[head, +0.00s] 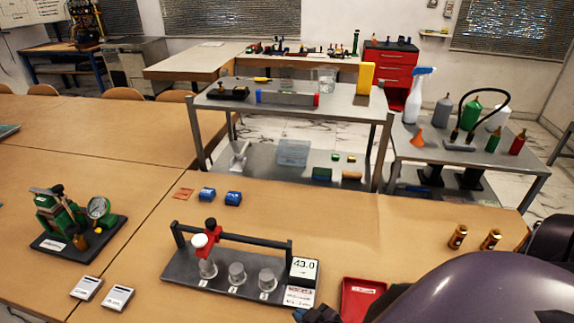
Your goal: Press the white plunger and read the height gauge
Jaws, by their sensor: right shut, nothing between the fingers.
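The gauge rig's dark base (180,271) stands on the wooden bench. Two more metal cylinders stand at positions 2 (237,273) and 3 (267,279). The height gauge display (304,269) reads 43.0. My right gripper (318,313) is shut and empty at the bottom edge, just in front of the rig's right end, partly cut off. My left gripper is out of view.
A red tray (360,298) lies right of the rig, partly behind my right arm. A green dial device (75,222) stands at left. Two small white-topped boxes (117,298) lie front left. Blue blocks (207,194) lie behind the rig. Brass cylinders (457,237) stand at right.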

